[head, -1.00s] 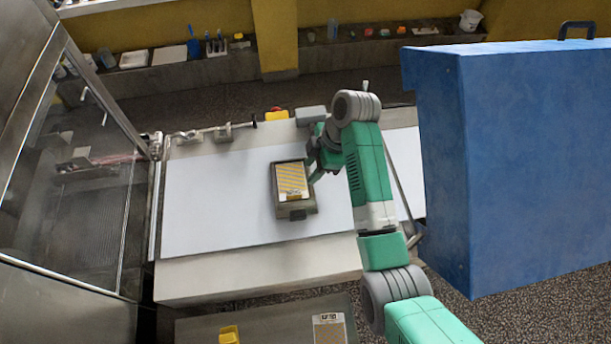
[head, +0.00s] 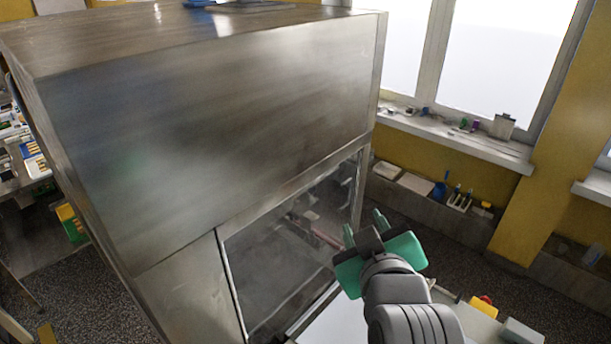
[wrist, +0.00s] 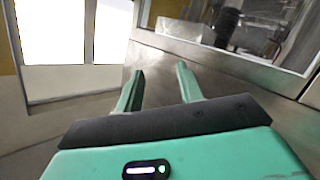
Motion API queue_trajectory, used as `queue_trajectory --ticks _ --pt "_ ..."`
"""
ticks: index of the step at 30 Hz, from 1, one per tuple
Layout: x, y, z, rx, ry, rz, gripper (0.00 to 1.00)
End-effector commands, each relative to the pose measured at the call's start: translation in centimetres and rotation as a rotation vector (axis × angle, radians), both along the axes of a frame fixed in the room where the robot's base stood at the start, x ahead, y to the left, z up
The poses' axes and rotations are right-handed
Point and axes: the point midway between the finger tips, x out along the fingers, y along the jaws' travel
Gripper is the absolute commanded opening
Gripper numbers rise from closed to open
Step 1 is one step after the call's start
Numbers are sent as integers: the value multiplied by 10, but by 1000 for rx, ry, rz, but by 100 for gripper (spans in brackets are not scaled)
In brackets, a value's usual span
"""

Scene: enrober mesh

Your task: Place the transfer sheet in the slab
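My gripper (head: 363,220) is raised in front of the glass side of the steel machine in the head view. Its two green fingers point up and stand apart with nothing between them. In the wrist view my gripper (wrist: 160,68) also shows open and empty, with steel panel behind the fingers. Neither the transfer sheet nor the slab shows in either view now.
A large steel machine (head: 200,120) with a window fills the left and middle of the head view. A pale work surface (head: 335,322) shows partly below my gripper. A windowsill (head: 450,137) lies behind.

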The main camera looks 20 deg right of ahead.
Motion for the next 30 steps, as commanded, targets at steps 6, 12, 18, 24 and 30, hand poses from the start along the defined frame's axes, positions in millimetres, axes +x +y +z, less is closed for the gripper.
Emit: queue_trajectory --ticks 6,12,18,24,30 --pt "-57 164 159 197 -605 194 37" --pt "-120 219 218 349 -865 331 37" --pt "-128 224 224 368 -891 346 37" --pt "-127 223 234 367 -889 346 37" --pt "-127 224 301 381 -887 351 37"
